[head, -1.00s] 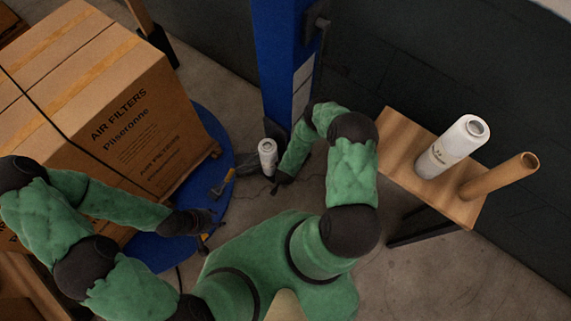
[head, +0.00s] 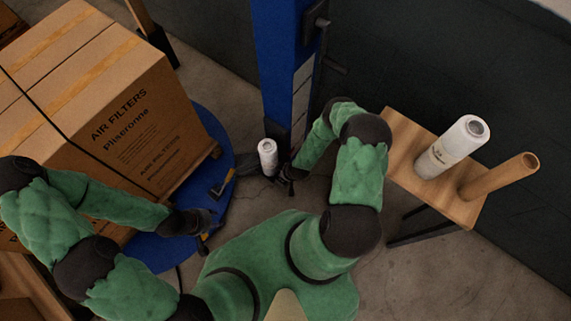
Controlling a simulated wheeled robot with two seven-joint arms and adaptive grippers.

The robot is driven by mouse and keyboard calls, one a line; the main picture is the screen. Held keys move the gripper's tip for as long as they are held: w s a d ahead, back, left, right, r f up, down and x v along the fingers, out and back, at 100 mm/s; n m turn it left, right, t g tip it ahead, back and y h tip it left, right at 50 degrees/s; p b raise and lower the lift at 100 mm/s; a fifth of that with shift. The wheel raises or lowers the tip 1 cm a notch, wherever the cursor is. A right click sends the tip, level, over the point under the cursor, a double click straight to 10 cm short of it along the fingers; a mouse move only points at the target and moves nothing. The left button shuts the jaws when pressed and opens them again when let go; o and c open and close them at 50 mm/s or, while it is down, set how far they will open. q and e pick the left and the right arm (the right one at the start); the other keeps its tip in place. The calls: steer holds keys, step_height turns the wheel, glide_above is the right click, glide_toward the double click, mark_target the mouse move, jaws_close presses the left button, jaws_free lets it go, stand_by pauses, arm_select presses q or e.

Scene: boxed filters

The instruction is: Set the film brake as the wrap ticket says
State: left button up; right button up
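The blue wrapper mast (head: 277,60) stands at the top centre. A small white film roll (head: 268,158) stands upright at its foot, beside a dark bracket. I cannot make out which part is the film brake, and I see no readable wrap ticket. My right gripper (head: 287,179) is small and dark, just right of and below the film roll; I cannot tell whether it touches anything or how its fingers stand. My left gripper (head: 207,226) is at the near edge of the blue turntable (head: 158,253), below the carton; its fingers are too dark to read.
A large strapped carton (head: 120,110) marked AIR FILTERS sits above the turntable at left. A wooden stand (head: 400,140) at right holds a big white film roll (head: 452,147) and a brown cardboard tube (head: 500,176). Grey floor lies bare at lower right.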

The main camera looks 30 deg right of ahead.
steer(key=shift+w+d+r+n, duration=0.15)
steer(key=shift+w+n, duration=0.3)
steer(key=shift+n, duration=0.25)
steer(key=shift+s+a+y, duration=0.3)
steer(key=shift+a, duration=0.05)
steer(key=o, duration=1)
steer(key=shift+s+a, duration=0.1)
steer(key=shift+c, duration=0.2)
steer(key=shift+s+d+r, duration=0.15)
steer(key=shift+d+r, duration=0.1)
steer(key=shift+r, duration=0.1)
steer(key=a+v, duration=0.1)
steer(key=v, duration=1)
steer(key=shift+d, duration=0.3)
